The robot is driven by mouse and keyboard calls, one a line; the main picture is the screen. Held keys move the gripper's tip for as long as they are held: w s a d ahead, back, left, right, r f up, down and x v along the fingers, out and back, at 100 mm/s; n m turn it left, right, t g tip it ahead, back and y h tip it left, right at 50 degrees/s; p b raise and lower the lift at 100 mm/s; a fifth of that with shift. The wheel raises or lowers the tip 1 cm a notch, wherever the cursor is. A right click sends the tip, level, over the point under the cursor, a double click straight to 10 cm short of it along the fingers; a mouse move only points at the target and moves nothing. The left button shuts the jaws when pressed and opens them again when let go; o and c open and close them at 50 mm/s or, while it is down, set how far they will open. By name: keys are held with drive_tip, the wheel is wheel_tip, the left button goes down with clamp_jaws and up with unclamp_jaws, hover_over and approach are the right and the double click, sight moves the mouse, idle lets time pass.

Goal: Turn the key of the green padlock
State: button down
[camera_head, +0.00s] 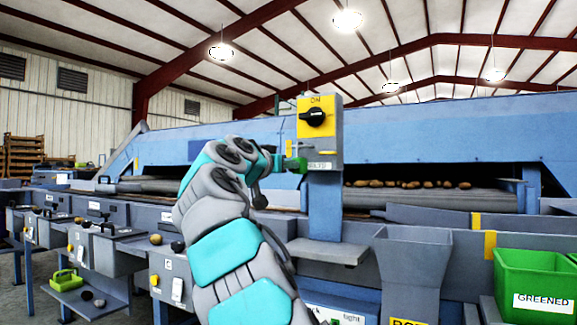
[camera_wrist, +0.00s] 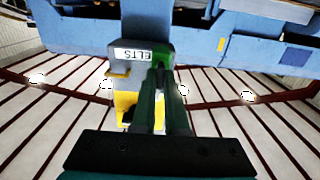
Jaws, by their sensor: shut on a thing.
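The green padlock (camera_head: 296,165) hangs at the lower left of a grey switch box (camera_head: 329,150), beside its label. It also shows in the wrist view as a green patch (camera_wrist: 162,57) just beyond my fingertips. My gripper (camera_head: 281,163) reaches it from the left in the head view. In the wrist view my gripper's fingers (camera_wrist: 160,72) are close together and end at the padlock. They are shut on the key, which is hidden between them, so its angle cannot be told.
A yellow plate with a black knob (camera_head: 316,117) marked ON sits above the padlock. A grey shelf (camera_head: 328,250) and a hopper (camera_head: 412,262) stand below and right. A green crate (camera_head: 537,262) marked GREENED is at far right. Potatoes (camera_head: 410,184) lie on the belt behind.

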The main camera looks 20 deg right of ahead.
drive_tip(key=shift+w+a+f+n+p, duration=0.1)
drive_tip(key=shift+n+p, duration=2.7)
drive_tip(key=shift+n, duration=1.7)
drive_tip(key=shift+f+n+p, duration=0.1)
drive_tip(key=shift+n+p, duration=2.7)
drive_tip(key=shift+n, duration=1.7)
drive_tip(key=c, duration=0.9)
unclamp_jaws()
drive_tip(key=shift+c, duration=0.2)
drive_tip(key=shift+a, duration=0.1)
